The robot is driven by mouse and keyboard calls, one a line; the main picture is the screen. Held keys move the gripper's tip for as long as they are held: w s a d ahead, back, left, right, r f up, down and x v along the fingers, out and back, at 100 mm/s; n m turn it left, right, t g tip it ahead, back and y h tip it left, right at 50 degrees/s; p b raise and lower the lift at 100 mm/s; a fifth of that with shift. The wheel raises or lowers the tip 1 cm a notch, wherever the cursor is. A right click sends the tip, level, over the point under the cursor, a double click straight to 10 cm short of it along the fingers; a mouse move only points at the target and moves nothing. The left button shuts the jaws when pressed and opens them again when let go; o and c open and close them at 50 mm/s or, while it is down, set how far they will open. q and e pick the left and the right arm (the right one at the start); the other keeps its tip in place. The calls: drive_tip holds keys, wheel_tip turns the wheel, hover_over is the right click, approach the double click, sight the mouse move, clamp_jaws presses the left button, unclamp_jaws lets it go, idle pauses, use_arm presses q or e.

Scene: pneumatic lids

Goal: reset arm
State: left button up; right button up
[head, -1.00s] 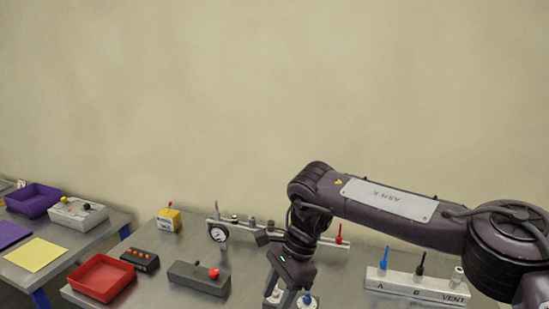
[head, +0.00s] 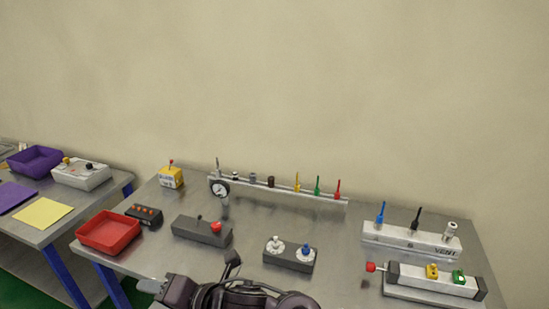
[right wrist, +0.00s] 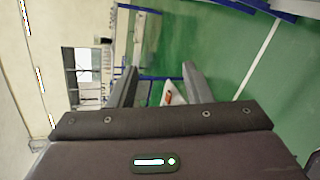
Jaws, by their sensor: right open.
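My right arm (head: 240,296) is folded low at the bottom edge of the head view, in front of the bench. I cannot make out its fingertips there. In the right wrist view my right gripper (right wrist: 160,84) is open, with its two fingers wide apart and nothing between them. Beyond the fingers lie green floor and, farther off, benches with blue legs. My left gripper is in neither view.

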drive_tip(key=w+d+f+m+t+h, duration=0.1)
drive_tip(key=d+f+m+t+h, duration=0.2)
drive_tip(key=d+m, duration=0.7)
drive_tip(key=w+d+f+m+h, duration=0.2)
drive_tip(key=d+f+m+h, duration=0.25)
drive_tip(key=d+m, duration=0.6)
drive_tip(key=s+d+f+m+g+h, duration=0.3)
drive_tip(key=s+d+m, duration=0.35)
drive_tip(key=d, duration=0.35)
drive_tip(key=s+d+f+m+g+h, duration=0.2)
drive_tip(key=s+d+f+m+h, duration=0.15)
drive_tip(key=s+d+m, duration=0.4)
wheel_tip(320, 180, down, 36)
drive_tip(key=s+d+n+g+y+b, duration=0.1)
drive_tip(key=s+d+n+b, duration=0.15)
drive_tip(key=b, duration=0.35)
drive_tip(key=s+d+f+b, duration=0.1)
drive_tip(key=s+f+b, duration=0.1)
drive_tip(key=s+f, duration=0.7)
drive_tip(key=s+d+f+g+b, duration=0.1)
drive_tip(key=s+d+f+b, duration=0.1)
drive_tip(key=s+f, duration=0.8)
wheel_tip(320, 180, down, 3)
drive_tip(key=shift+d+m, duration=0.25)
drive_tip(key=shift+m, duration=0.15)
